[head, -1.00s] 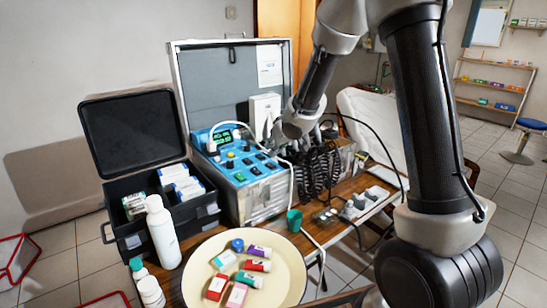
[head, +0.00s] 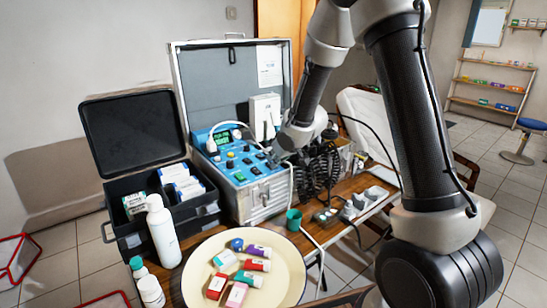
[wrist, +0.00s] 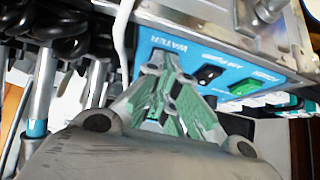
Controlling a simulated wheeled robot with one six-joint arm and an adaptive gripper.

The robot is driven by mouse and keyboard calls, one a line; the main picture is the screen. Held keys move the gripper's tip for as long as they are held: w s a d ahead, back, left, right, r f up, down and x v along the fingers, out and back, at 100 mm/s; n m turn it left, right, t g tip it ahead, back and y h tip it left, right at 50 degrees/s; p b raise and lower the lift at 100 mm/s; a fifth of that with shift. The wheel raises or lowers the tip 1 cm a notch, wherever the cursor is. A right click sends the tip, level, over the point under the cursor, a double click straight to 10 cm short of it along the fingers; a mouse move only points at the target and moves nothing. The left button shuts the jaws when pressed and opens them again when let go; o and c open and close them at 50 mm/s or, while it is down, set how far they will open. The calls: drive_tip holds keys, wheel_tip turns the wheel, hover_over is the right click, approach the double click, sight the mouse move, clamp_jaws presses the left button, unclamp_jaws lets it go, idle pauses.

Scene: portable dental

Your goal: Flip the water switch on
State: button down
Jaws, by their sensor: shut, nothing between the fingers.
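The blue control panel (head: 228,164) of the dental unit is in the open metal case. In the wrist view, a WATER label (wrist: 168,44) is on the blue panel (wrist: 186,30), just beyond my fingertips. My gripper (wrist: 158,68) is shut and empty, with its green-grey fingers close over the panel below this label. They hide the water switch, so its position and any contact cannot be told. Beside the fingers are a black switch (wrist: 208,74) labelled air pump and a green switch (wrist: 243,86) labelled power. In the head view, my gripper (head: 275,156) is at the panel's right edge.
Black coiled hoses (head: 318,172) hang right of the unit. A white hose (wrist: 122,32) passes beside the fingers. A black box (head: 160,215) and white bottle (head: 163,232) stand left, and a cream plate (head: 276,284) with small containers lies in front.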

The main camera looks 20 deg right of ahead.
drive_tip(key=shift+w, duration=0.1)
drive_tip(key=shift+w+a+r, duration=0.3)
drive_tip(key=shift+w, duration=0.3)
